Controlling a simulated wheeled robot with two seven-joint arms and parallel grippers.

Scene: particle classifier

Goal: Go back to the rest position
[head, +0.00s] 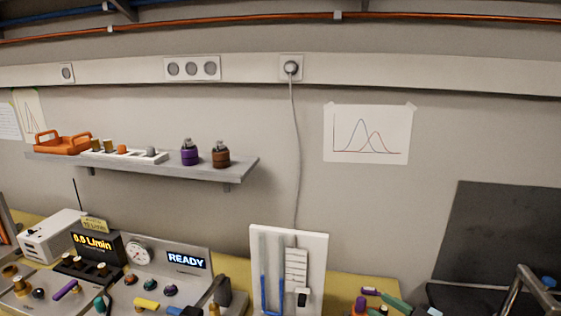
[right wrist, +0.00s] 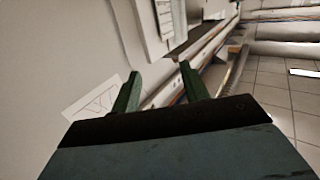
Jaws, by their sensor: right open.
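My right gripper (right wrist: 160,75) shows in the right wrist view with two green fingers spread apart. It is open, and nothing is between the fingers. Beyond the fingertips are the bench edge and the wall. In the head view a green piece (head: 394,303) shows at the bottom edge, right of the white tube board; I cannot tell whether it is a finger of mine. My left gripper is not in view.
The bench holds a console with a READY display (head: 186,261), a flow display (head: 93,243) and the white tube board (head: 316,255). A wall shelf (head: 200,168) carries an orange tray (head: 62,144) and bottles (head: 189,155). A dark panel (head: 500,235) stands at right. Tiled floor (right wrist: 285,95) is clear.

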